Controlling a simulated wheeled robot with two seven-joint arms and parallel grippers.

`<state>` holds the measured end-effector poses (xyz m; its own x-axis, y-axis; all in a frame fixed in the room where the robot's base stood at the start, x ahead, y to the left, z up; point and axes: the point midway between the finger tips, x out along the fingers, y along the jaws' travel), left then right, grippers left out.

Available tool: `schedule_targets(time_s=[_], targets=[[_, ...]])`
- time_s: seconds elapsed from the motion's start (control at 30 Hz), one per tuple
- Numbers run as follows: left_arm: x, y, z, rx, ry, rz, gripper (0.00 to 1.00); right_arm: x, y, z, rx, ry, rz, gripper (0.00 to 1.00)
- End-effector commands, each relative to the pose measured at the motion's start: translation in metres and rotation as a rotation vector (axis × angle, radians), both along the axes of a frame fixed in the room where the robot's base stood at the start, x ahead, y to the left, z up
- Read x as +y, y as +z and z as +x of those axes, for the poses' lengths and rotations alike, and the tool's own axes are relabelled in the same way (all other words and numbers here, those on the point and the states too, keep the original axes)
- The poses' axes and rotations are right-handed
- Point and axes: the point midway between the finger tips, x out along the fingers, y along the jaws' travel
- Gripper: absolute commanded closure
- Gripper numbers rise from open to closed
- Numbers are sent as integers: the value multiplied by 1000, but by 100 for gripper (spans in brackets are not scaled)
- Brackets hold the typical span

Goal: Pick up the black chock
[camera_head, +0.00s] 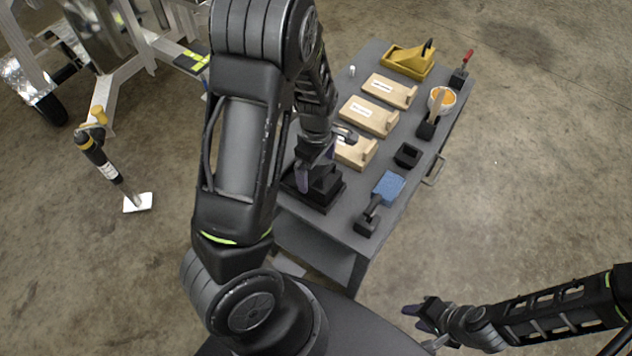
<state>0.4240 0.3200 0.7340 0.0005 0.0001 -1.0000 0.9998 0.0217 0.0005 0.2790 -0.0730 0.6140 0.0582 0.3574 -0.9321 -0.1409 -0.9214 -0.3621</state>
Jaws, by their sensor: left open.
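The black chock (324,186) sits at the near left corner of the grey table. My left gripper (325,153) is over it, pointing down, with its fingers apart. One finger is close to the chock's left side; I cannot tell whether it touches. The gripper and arm hide part of the chock. My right gripper (424,316) is low at the lower right, away from the table and the chock. Its fingers are too small and dark to tell whether they are open or shut.
A metal trailer frame and a jack (97,154) stand at left. Floor at right is clear.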

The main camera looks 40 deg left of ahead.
Motion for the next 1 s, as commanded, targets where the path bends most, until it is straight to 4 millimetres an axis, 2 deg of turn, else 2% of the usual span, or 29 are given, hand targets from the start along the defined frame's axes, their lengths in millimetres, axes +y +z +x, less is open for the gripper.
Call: schedule_targets(time_s=[0.13, 0.4, 1.0], targets=[[1, -12, -1, 3, 1, 0, 0, 0, 0, 0, 0, 0, 0, 64], [2, -49, -2, 3, 1, 1, 0, 0, -1, 0, 0, 0, 0, 64], [1, -52, -2, 0, 0, 0, 0, 0, -1, 0, 0, 0, 0, 64]])
